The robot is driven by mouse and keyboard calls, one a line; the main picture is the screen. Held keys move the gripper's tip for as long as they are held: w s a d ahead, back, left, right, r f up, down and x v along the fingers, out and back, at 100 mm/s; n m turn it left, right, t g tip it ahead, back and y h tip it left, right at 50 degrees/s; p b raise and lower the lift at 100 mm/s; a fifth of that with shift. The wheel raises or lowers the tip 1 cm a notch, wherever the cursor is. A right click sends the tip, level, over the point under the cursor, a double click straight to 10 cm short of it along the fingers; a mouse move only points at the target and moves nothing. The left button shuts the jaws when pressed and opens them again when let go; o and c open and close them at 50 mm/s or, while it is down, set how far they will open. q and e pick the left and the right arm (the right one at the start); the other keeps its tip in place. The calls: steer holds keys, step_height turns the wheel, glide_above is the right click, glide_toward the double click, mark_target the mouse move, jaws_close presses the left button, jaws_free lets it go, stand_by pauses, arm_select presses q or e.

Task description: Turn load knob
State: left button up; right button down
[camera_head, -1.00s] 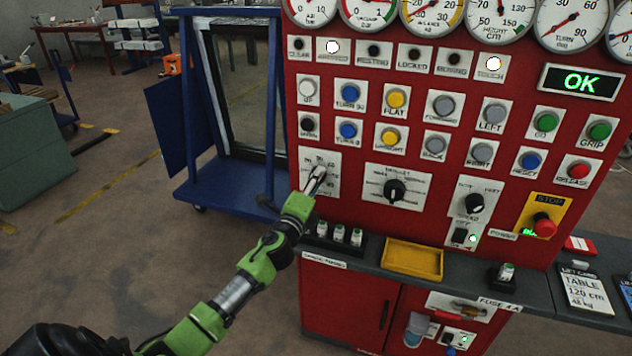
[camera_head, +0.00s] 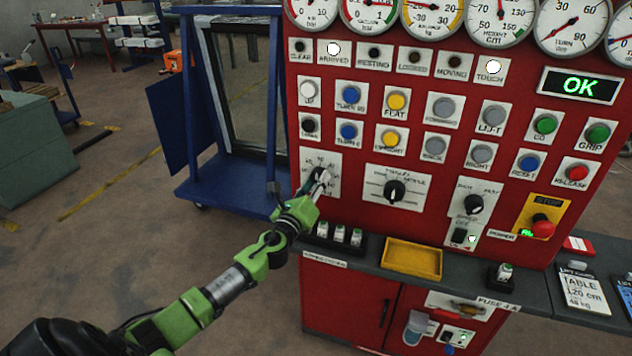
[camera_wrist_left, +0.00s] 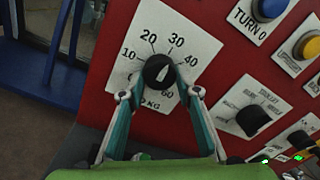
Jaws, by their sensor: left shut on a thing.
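The load knob (camera_wrist_left: 158,72) is black and round, on a white KG dial plate (camera_wrist_left: 150,40) with numbers such as 10, 20, 30, 40 and 60. In the head view the knob (camera_head: 316,174) sits at the lower left of the red panel, partly covered by my fingers. My left gripper (camera_head: 322,180) is at the knob. In the left wrist view its two fingers (camera_wrist_left: 158,85) lie on either side of the knob and are shut on it. My right gripper is not in view.
The red panel (camera_head: 345,220) carries other knobs, including a black selector knob (camera_head: 395,191), and several push buttons. A yellow tray (camera_head: 412,260) and small bottles (camera_head: 339,235) stand on the ledge below. A blue cart (camera_head: 230,185) stands to the left.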

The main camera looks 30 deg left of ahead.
arm_select(q)
steer(key=shift+f, duration=0.15)
stand_by(0.3)
steer(key=o, duration=1.1)
steer(key=shift+s, duration=0.1)
steer(key=v, duration=1.2)
